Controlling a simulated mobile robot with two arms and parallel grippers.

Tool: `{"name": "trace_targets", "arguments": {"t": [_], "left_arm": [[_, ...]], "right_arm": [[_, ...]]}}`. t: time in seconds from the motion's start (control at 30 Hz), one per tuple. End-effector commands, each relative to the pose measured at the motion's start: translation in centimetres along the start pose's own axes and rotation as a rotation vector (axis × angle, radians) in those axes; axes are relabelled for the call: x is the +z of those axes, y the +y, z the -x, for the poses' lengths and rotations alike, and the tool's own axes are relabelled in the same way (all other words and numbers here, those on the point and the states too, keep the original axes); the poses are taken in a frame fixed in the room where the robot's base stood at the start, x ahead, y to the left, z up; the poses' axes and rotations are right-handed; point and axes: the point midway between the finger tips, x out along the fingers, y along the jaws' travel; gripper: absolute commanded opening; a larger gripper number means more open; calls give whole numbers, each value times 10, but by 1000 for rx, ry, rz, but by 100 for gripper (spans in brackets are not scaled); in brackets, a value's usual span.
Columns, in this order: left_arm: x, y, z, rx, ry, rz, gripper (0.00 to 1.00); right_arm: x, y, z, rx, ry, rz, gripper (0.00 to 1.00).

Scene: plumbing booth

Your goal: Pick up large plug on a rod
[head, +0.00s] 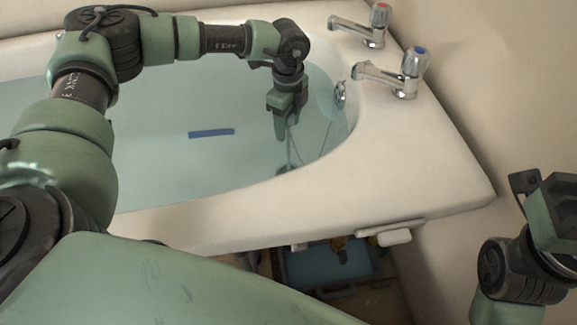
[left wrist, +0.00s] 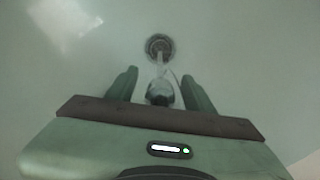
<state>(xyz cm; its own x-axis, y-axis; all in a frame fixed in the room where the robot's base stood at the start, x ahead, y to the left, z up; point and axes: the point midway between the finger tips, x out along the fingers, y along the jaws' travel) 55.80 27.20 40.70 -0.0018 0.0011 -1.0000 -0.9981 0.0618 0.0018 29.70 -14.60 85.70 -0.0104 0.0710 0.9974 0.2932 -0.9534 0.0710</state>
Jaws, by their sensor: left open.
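My left gripper (head: 281,136) reaches down into the water-filled bathtub near its tap end. In the left wrist view the two fingers of the left gripper (left wrist: 161,74) are apart. A grey rounded piece (left wrist: 160,93) shows between them, with space on both sides. A thin pale rod runs from it towards a round, dark-centred fitting (left wrist: 160,47) on the tub floor; I take these as the plug on a rod. In the head view the round fitting (head: 286,168) is below the left fingertips, partly blurred by water. My right arm is at the right edge; its fingers cannot be made out.
The white bathtub rim (head: 420,165) surrounds the water. A red-topped tap (head: 370,25) and a blue-topped tap (head: 400,73) stand on it. A round metal overflow (head: 340,95) is on the inner wall. A blue strip (head: 211,133) shows in the water. A blue box (head: 325,262) is below the tub.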

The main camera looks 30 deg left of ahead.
Motion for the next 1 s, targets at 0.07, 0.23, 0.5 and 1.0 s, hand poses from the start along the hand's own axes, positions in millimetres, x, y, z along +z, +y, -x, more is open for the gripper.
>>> {"name": "trace_targets", "arguments": {"t": [0.07,0.23,0.5,1.0], "left_arm": [[0,0,-6,-1,1,-1,53],[0,0,-6,-2,1,-1,53],[0,0,-5,-1,1,-1,0],[0,0,-5,-1,1,0,0]], "right_arm": [[-1,0,-1,-3,11,1,36],[-1,0,-3,-4,12,1,36],[-1,0,-3,-4,12,1,36],[-1,-1,-2,-4,12,1,36]]}}
